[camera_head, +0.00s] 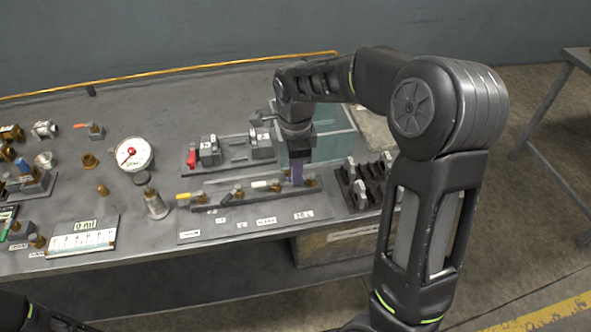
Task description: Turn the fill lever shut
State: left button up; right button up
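A valve row (245,201) stands on a grey labelled plate on the bench. It carries several levers: a yellow one (185,196) at its left end, a dark one (231,193), a white one (262,184) and a purple-blue piece (297,175) near its right end. The labels are too small to read, so I cannot tell which is the fill lever. My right gripper (297,160) points down over the right end of the row, at the purple-blue piece. Its fingers are too small and hidden to tell whether they grip it. My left gripper is out of view.
A clear tank (335,145) stands just behind my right gripper. A block with a red lever (191,157) lies behind the row, a black rack (362,187) to its right. A round gauge (134,154) and loose fittings lie left. A box (338,243) sits below the bench edge.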

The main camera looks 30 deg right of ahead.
jog(key=o, duration=0.3)
jog(key=shift+o, duration=0.2)
dwell(0.3)
